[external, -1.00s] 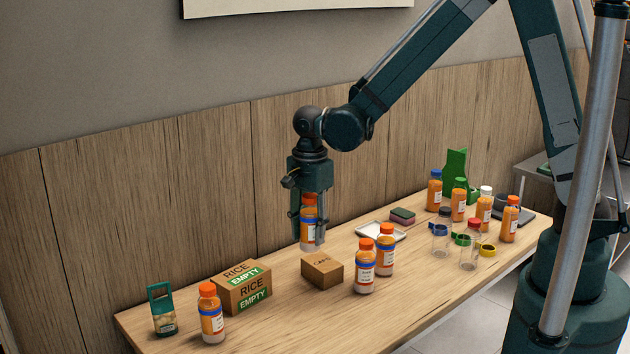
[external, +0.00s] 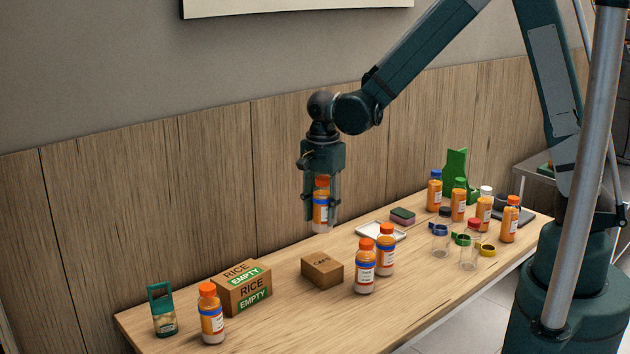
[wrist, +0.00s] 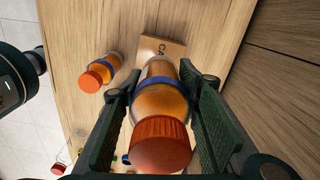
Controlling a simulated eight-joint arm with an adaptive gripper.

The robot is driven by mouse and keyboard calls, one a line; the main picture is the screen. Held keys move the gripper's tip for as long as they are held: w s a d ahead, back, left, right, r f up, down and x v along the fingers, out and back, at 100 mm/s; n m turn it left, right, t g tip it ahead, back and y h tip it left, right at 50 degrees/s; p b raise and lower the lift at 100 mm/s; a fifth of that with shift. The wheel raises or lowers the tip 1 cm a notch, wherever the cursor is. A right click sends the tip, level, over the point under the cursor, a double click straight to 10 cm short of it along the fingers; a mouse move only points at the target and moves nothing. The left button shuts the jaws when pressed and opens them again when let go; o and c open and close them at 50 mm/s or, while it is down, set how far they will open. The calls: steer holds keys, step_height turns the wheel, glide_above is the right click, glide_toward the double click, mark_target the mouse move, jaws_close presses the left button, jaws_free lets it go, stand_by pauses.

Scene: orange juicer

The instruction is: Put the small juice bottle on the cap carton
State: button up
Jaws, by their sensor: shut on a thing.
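My gripper (external: 321,208) is shut on the small juice bottle (external: 321,190), which has an orange cap and a blue band. The bottle hangs upright in the air, above and behind the cap carton (external: 322,271), a small brown box on the table. In the wrist view the held bottle (wrist: 161,112) sits between the two fingers, cap toward the camera. The cap carton (wrist: 150,47) shows past the bottle's base and is partly hidden by it.
Two orange-capped bottles (external: 365,266) stand just right of the carton. A white tray (external: 380,232), several bottles and clear jars stand at the right.

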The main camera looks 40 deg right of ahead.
mark_target(322, 232)
steer(key=shift+f+b, duration=0.3)
steer(key=shift+f, duration=2.7)
steer(key=shift+f, duration=0.1)
steer(key=shift+f, duration=1.8)
steer(key=shift+f+b, duration=0.15)
steer(key=shift+b, duration=0.2)
steer(key=o, duration=1.1)
steer(key=shift+c, duration=0.2)
steer(key=shift+r, duration=0.2)
steer(key=shift+r+p, duration=0.75)
steer(key=shift+r, duration=5.25)
